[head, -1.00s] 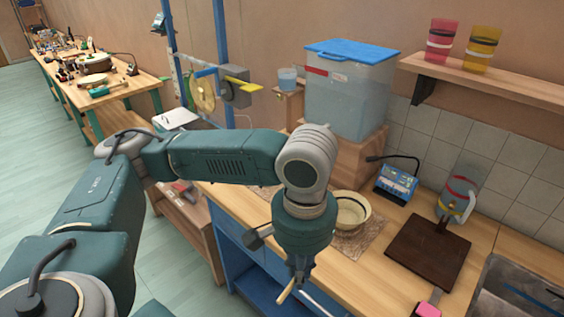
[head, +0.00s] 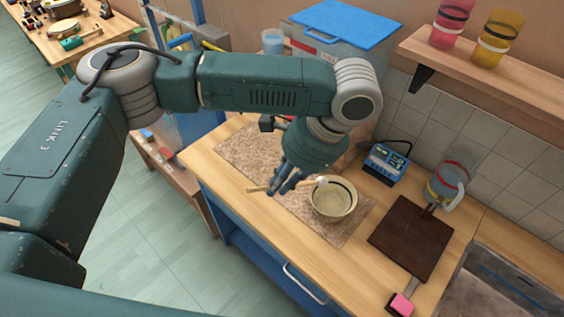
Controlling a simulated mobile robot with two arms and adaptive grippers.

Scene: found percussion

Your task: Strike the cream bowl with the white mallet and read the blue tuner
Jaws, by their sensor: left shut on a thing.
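The cream bowl (head: 333,207) with a dark band stands upright on a speckled mat (head: 237,152) on the counter. My left gripper (head: 287,182) is shut on the white mallet (head: 257,189), just left of the bowl. The mallet's wooden handle sticks out to the left of the fingers, and its white head (head: 321,181) shows at the bowl's far left rim. I cannot tell whether the head touches the rim. The blue tuner (head: 384,164) stands behind and right of the bowl; its reading is too small to make out. My right gripper is not in view.
A dark brown board (head: 410,238) lies right of the bowl, with a pink-ended tool (head: 401,304) in front. A clear pitcher (head: 447,186) stands behind the board. A lidded tub (head: 335,55) is behind my arm. The sink (head: 495,290) is at right.

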